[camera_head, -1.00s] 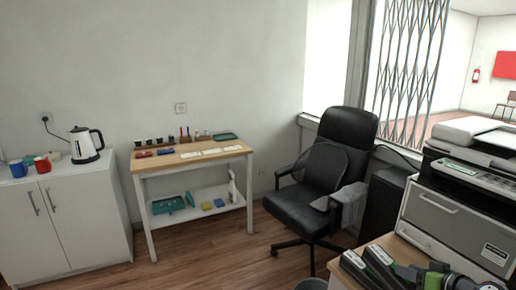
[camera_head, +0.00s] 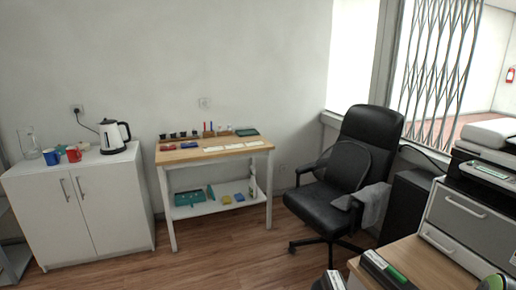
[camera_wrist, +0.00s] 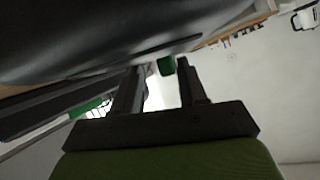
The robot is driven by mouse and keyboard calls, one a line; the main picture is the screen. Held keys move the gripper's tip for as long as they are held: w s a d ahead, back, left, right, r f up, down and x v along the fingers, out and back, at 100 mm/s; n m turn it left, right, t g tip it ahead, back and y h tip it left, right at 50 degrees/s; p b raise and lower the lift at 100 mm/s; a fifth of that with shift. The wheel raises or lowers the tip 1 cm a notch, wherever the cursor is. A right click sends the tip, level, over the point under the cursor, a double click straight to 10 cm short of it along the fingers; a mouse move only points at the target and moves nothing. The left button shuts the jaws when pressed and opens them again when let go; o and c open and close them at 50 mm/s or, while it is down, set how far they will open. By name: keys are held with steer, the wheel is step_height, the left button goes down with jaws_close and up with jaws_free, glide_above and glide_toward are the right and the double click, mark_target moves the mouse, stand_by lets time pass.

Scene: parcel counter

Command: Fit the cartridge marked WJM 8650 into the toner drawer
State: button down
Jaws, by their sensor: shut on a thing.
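In the wrist view my gripper (camera_wrist: 160,75) has its two dark fingers reaching up to a large dark body (camera_wrist: 90,40), which it appears to hold; no marking on it is readable. In the head view, a dark cartridge (camera_head: 380,268) with a pale label lies by the counter's near corner, and another dark piece (camera_head: 334,282) is cut by the bottom edge. Which is WJM 8650 cannot be read. A printer (camera_head: 480,205) with a closed grey drawer front stands at right.
The wooden counter (camera_head: 428,262) is partly bare in front of the printer. A black office chair (camera_head: 335,205) stands beyond it. A small table (camera_head: 215,151) and a white cabinet (camera_head: 100,215) with a kettle (camera_head: 115,136) stand by the wall. Wooden floor lies open between.

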steer(key=w+a+f+h, duration=0.1)
steer(key=a+f, duration=0.6)
steer(key=a, duration=0.4)
step_height(320, 180, up, 11)
steer(key=a+m+p, duration=0.1)
steer(key=p, duration=0.9)
steer(key=shift+w+f, duration=0.2)
steer(key=shift+a, duration=0.1)
steer(key=shift+f, duration=0.1)
